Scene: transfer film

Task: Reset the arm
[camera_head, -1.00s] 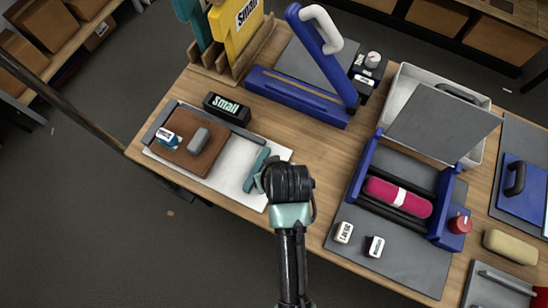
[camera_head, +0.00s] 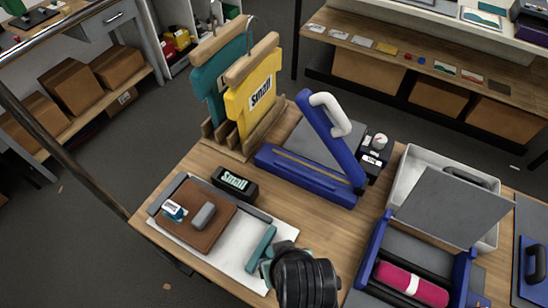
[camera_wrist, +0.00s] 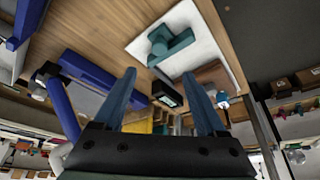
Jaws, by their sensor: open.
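My gripper (camera_wrist: 163,105) is open in the wrist view, its two blue fingers wide apart with nothing between them held. In the head view my dark wrist shows at the bottom centre, over the front edge of the wooden table (camera_head: 190,160); the fingers are hidden there. It is beside a teal squeegee-like tool (camera_head: 261,248) that lies on a white sheet (camera_head: 233,265). The tool also shows in the wrist view (camera_wrist: 170,42), apart from the fingers.
A blue heat press (camera_head: 310,175) stands open behind. Yellow and teal shirt shapes (camera_head: 256,92) stand at the back. A roller machine with a pink roll (camera_head: 411,284) is right.

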